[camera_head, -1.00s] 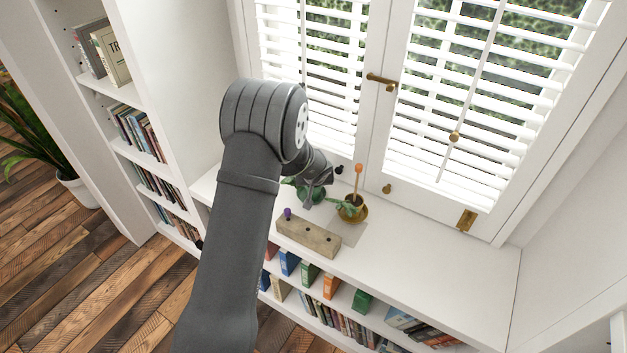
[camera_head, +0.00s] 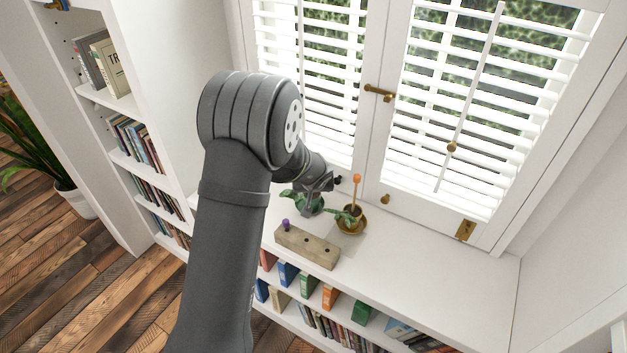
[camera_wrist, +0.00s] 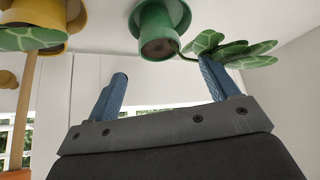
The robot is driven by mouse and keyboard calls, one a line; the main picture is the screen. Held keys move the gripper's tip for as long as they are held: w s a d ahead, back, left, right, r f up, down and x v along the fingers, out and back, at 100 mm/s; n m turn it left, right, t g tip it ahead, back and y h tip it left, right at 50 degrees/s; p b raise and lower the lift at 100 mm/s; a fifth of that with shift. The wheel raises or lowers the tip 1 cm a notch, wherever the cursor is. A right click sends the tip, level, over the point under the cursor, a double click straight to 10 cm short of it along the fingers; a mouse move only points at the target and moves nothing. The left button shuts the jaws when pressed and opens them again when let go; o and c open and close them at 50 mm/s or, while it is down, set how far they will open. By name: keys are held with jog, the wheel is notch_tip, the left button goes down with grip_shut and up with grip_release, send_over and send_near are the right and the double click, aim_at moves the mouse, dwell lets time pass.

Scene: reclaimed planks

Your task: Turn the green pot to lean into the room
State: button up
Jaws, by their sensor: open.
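The green pot (camera_head: 317,204) stands on the white ledge below the window, partly hidden behind my gripper in the head view. In the wrist view the green pot (camera_wrist: 163,22) is at the top middle. Its plant (camera_wrist: 232,50) has pale-veined leaves and leans out to the right there; in the head view leaves show left of the pot. My gripper (camera_head: 311,200) is just at the pot in the head view. In the wrist view its blue fingers (camera_wrist: 162,84) are apart, with nothing between them; the right finger overlaps the leaves.
A yellow pot (camera_head: 353,228) with a plant and an orange-tipped stick (camera_head: 356,185) stands close to the right. A wooden block (camera_head: 306,248) with holes and a purple peg (camera_head: 286,225) lies in front. The ledge (camera_head: 430,265) is clear farther right.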

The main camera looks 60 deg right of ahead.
jog(key=v, duration=1.1)
jog(key=shift+r, duration=0.2)
jog(key=shift+s+a, duration=0.1)
jog(key=shift+a, duration=0.05)
jog(key=x, duration=1.7)
jog(key=shift+f, duration=0.1)
